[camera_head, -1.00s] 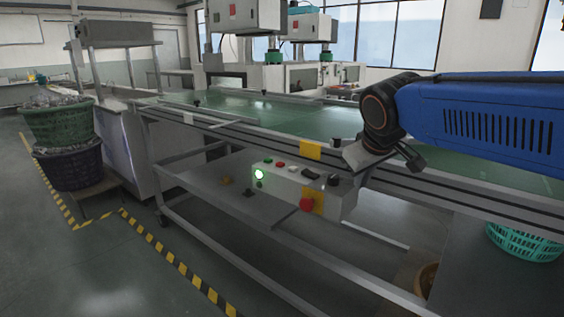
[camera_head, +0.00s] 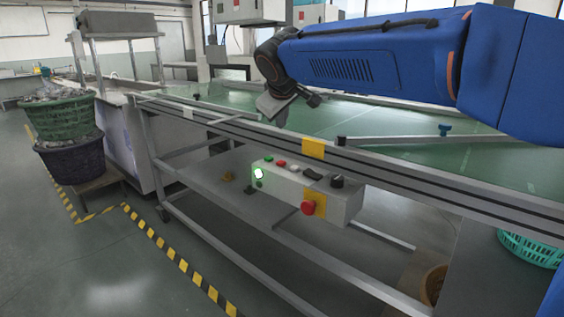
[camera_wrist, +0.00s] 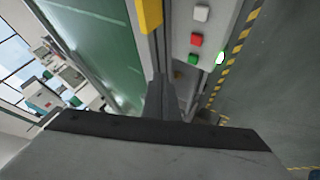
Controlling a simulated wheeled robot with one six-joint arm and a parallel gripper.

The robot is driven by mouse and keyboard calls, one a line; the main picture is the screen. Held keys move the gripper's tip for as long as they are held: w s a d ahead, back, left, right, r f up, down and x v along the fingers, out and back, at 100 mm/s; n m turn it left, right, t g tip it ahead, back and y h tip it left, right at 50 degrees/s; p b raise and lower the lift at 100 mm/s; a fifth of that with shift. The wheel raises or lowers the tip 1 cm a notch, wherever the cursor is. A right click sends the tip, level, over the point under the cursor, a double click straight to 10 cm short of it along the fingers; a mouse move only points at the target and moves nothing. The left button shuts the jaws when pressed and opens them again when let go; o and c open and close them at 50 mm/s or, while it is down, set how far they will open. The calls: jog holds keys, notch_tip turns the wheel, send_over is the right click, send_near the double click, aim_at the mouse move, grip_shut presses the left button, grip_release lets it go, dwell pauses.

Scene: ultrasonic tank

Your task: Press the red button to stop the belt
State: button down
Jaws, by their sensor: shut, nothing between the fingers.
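A grey control box (camera_head: 335,201) hangs under the conveyor's front rail. A small red button (camera_head: 281,163) sits on its top between a green and a white one; this red button also shows in the wrist view (camera_wrist: 196,40). A large red mushroom button (camera_head: 308,208) sits on a yellow plate at the box's front; it is not in the wrist view. My gripper (camera_head: 272,107) is shut and empty, over the belt's near edge, above and apart from the box. In the wrist view its narrow tip (camera_wrist: 163,98) points along the rail beside the box.
The green belt (camera_head: 345,118) runs behind the front rail (camera_head: 400,178). A lit green lamp (camera_head: 258,174) is at the box's left end. A yellow tag (camera_head: 313,148) is on the rail. Stacked baskets (camera_head: 65,130) stand at left. The floor in front is open.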

aim_at(281, 164)
dwell(0.3)
jog(key=shift+f, duration=4.4)
jog(key=shift+f, duration=0.2)
jog(key=shift+f, duration=0.25)
jog(key=shift+f, duration=0.4)
jog(key=shift+r, duration=0.85)
jog(key=shift+r, duration=2.5)
